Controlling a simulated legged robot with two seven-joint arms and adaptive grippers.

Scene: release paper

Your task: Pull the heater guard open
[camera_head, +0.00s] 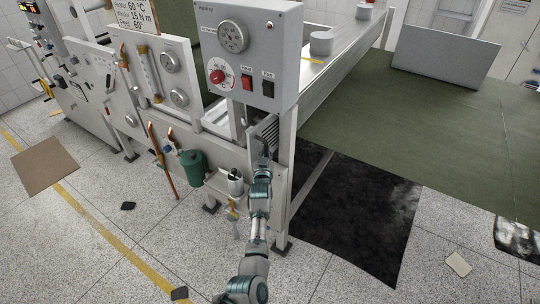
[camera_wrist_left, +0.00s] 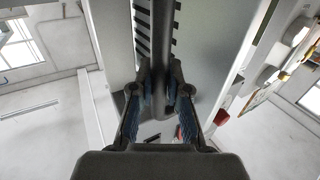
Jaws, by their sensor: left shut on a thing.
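The heater guard (camera_head: 265,129) is a grey slotted panel below the control box, beside the machine's front corner post. My left arm reaches up to it from the bottom of the head view. My left gripper (camera_head: 263,158) is at the guard's lower part. In the left wrist view, the gripper (camera_wrist_left: 160,88) has its two fingers on either side of a dark upright bar (camera_wrist_left: 163,45), shut on it. Dark slots of the guard (camera_wrist_left: 143,28) show beside the bar. The fingertips' exact contact is partly hidden. My right gripper is not in view.
The grey control box (camera_head: 240,50) with a dial, red knob and switches hangs above the guard. The corner post (camera_head: 287,170) stands close on the right. Speckled floor is open in front.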

